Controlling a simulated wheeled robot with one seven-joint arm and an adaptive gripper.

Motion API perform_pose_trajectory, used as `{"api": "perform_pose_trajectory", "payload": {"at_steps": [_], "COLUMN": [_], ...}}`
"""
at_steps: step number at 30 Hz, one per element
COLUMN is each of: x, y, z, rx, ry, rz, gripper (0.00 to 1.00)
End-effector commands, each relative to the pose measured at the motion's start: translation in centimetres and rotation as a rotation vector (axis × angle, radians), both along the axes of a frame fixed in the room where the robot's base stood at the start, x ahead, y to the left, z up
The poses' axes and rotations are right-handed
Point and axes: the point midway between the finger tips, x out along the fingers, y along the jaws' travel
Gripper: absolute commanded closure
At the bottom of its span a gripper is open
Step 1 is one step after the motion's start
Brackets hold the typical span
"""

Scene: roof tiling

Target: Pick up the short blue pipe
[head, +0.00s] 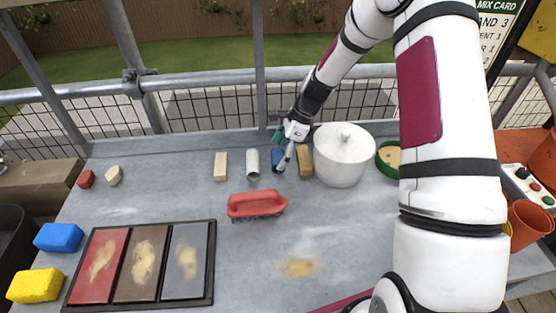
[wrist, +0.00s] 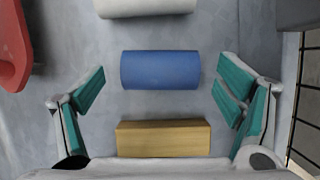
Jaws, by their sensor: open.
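The short blue pipe (wrist: 160,70) lies on the grey table in the wrist view, between the white pipe and a wooden block. In the head view the blue pipe (head: 277,160) is partly hidden by my gripper (head: 286,150). My gripper also shows in the wrist view (wrist: 160,92), open and empty. One teal-padded finger stands to the left of the blue pipe and one to the right, with gaps on both sides. I cannot tell how far above the table the fingertips are.
A white pipe (head: 252,163) and a wooden block (head: 305,162) flank the blue pipe closely. A white lidded pot (head: 343,158) stands to the right. A red brush (head: 257,205) lies in front. A railing (head: 200,82) runs behind the table.

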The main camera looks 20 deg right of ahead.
Motion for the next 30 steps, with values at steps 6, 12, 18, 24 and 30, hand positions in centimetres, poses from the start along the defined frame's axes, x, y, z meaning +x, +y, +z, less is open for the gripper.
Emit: {"api": "perform_pose_trajectory", "payload": {"at_steps": [6, 12, 18, 24, 30], "x": [0.2, 0.3, 0.3, 0.3, 0.3], "y": [0.8, 0.8, 0.8, 0.8, 0.8], "z": [-2.0, -2.1, -2.1, -2.1, -1.7], "rx": [-0.001, -0.001, -0.001, 0.000, -0.002], "ry": [-0.001, -0.001, -0.001, -0.001, -0.002], "rz": [0.001, 0.001, 0.001, 0.000, 0.000], "gripper": [0.14, 0.14, 0.50, 0.59, 0.59]}}
